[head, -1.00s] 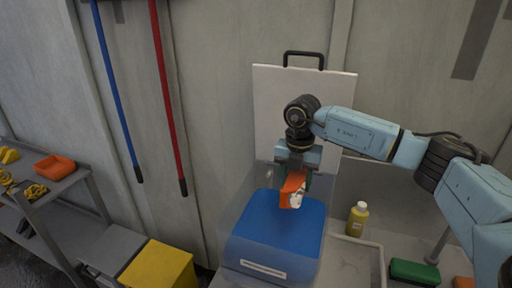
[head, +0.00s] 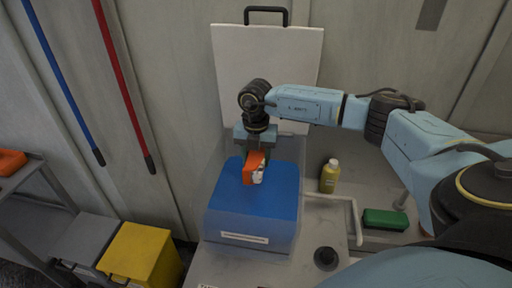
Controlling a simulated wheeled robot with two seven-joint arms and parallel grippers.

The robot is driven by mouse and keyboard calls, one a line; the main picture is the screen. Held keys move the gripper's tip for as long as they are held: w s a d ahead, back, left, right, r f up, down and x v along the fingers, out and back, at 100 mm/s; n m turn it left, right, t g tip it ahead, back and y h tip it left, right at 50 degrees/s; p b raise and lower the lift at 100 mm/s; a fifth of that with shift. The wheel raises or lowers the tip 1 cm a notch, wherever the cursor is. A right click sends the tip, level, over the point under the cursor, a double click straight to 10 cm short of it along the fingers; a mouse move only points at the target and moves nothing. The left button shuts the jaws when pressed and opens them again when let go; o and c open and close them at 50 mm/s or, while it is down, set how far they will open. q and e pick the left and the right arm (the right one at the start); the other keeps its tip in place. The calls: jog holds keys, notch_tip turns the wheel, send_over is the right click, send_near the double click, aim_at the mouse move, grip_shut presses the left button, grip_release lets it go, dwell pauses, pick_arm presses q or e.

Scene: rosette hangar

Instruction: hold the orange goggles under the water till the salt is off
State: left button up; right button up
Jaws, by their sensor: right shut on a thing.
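My right gripper (head: 256,154) is shut on the orange goggles (head: 252,168). It points down and holds them over the blue box-shaped thing (head: 252,200). White patches, which look like salt, show on the right side of the goggles. I cannot tell whether the goggles touch the blue top. No running water shows. My left gripper is not in view.
A white board with a black handle (head: 268,60) stands behind. A yellow bottle (head: 329,177), a shallow tray (head: 325,212) and a green block (head: 385,219) are to the right. A yellow bin (head: 140,258) stands at lower left. Blue and red poles lean on the wall.

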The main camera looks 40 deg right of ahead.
notch_tip(320, 180, down, 20)
jog(key=shift+f+b, duration=0.2)
jog(key=shift+b, duration=1.05)
jog(key=shift+f+b, duration=0.55)
jog(key=shift+f, duration=0.15)
dwell(1.3)
notch_tip(320, 180, up, 3)
jog(key=p, duration=0.3)
jog(key=shift+r, duration=0.15)
jog(key=shift+r+p, duration=0.3)
jog(key=shift+r, duration=11.2)
